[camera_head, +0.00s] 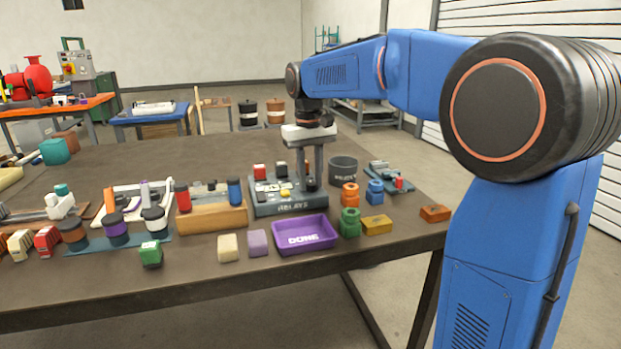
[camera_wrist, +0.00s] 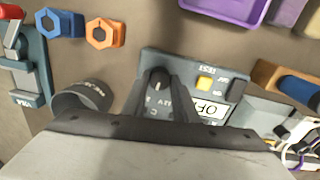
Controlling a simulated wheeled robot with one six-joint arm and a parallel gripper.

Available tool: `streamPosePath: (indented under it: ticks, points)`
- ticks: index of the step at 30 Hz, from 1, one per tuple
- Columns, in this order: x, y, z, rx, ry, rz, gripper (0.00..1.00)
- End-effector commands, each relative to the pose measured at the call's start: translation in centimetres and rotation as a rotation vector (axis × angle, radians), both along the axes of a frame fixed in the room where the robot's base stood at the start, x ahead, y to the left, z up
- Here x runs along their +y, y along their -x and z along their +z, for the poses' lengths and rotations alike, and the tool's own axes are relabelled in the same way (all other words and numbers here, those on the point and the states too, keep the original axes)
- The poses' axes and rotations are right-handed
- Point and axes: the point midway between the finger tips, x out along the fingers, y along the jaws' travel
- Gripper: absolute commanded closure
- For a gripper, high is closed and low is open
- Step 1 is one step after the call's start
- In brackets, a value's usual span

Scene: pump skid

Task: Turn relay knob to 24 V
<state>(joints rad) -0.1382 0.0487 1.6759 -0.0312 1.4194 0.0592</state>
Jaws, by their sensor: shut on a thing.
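The grey relay box (camera_head: 290,209), marked RELAYS, sits on the table. Its dark round relay knob (camera_wrist: 158,75), with a pale pointer mark, shows in the wrist view. A 12V mark is partly visible beside it; I cannot make out a 24 V mark. My gripper (camera_head: 312,184) points down over the right part of the box. In the wrist view my gripper (camera_wrist: 159,84) is shut on the knob, one finger on each side.
A dark cup (camera_head: 343,171) stands close to the right of the box. A purple DONE tray (camera_head: 305,240) lies in front. Orange (camera_head: 350,195), blue (camera_head: 375,192) and green nuts (camera_head: 349,222) stand at the right. A wooden holder (camera_head: 212,218) is close on the left.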

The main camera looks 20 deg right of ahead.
Motion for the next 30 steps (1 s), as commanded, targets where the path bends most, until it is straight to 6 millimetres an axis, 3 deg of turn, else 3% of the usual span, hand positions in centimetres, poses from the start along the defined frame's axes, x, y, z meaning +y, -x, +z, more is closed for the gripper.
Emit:
streamPosePath:
  ticks: [15,30]
  points:
    - [-0.06,-0.11,0.08,-0.003,0.0,-0.375,0.96]
    - [-0.08,-0.12,0.09,-0.003,-0.001,-0.467,0.96]
